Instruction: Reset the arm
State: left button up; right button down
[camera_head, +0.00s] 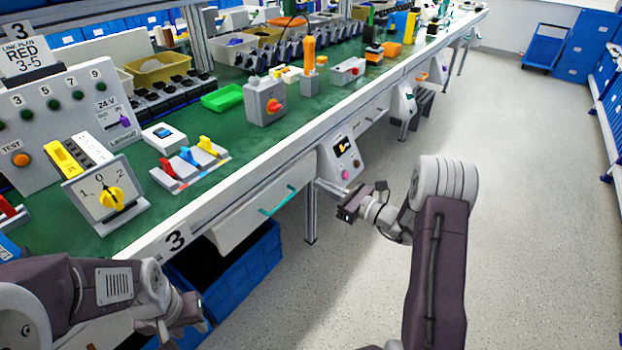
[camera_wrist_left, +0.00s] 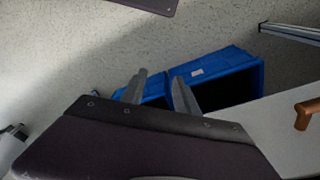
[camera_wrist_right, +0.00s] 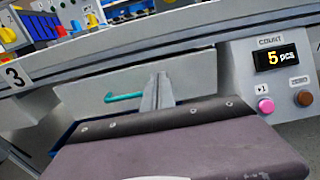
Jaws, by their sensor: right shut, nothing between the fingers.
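My left gripper (camera_head: 196,308) hangs low in front of the bench at the lower left of the head view. In the left wrist view its two fingers (camera_wrist_left: 160,90) stand apart with nothing between them, above a blue bin. My right gripper (camera_head: 352,206) is in front of the bench, near the counter box. In the right wrist view its fingers (camera_wrist_right: 158,88) are together and empty, before a drawer front. The rotary switch (camera_head: 104,198), a light panel with a yellow knob and marks 1, 0, 2, stands on the bench. Neither gripper touches it.
A drawer with a teal handle (camera_head: 278,201) and blue bins (camera_head: 235,280) lie below. The floor at right is clear.

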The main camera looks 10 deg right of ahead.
jog(key=p+v, duration=0.1)
jog(key=v, duration=0.4)
jog(key=shift+s+d+f, duration=0.1)
jog(key=shift+d+f, duration=0.05)
jog(key=shift+d, duration=0.05)
